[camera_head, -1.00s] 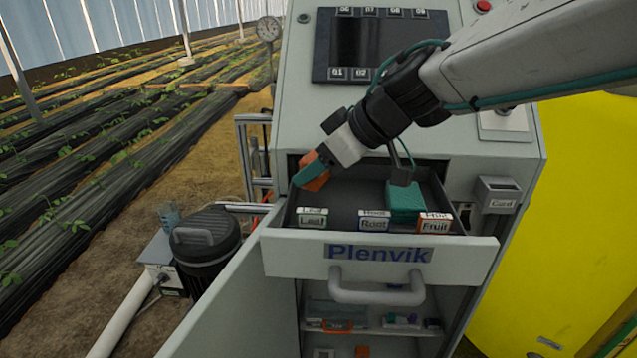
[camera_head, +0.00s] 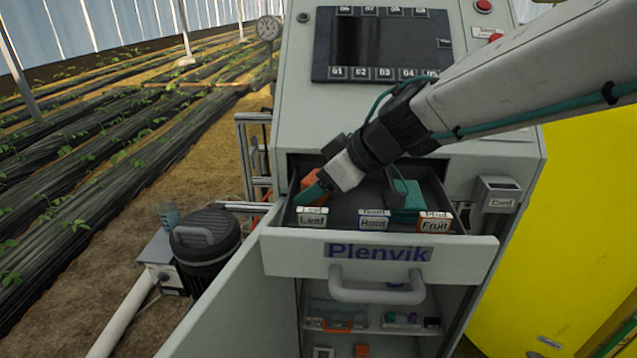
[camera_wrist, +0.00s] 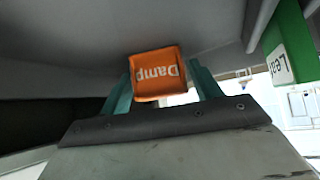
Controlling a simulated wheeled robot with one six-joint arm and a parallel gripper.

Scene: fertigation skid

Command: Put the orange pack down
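The orange pack (camera_wrist: 157,75), marked "Damp", sits between the two teal fingers of my gripper (camera_wrist: 160,88) in the wrist view. In the head view the orange pack (camera_head: 314,187) shows partly behind my gripper (camera_head: 308,196), at the left end of the open drawer (camera_head: 380,250). My gripper points down and left into the drawer, behind the "Leaf" label. The fingers hide part of the pack, and I cannot tell whether its underside touches the drawer floor.
Label blocks "Leaf" (camera_head: 312,217), "Root" (camera_head: 373,219) and "Fruit" (camera_head: 435,222) stand along the drawer's front. A teal block (camera_head: 405,197) lies at the drawer's right. A card holder (camera_head: 497,195) is on the cabinet's right. The drawer's middle looks clear.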

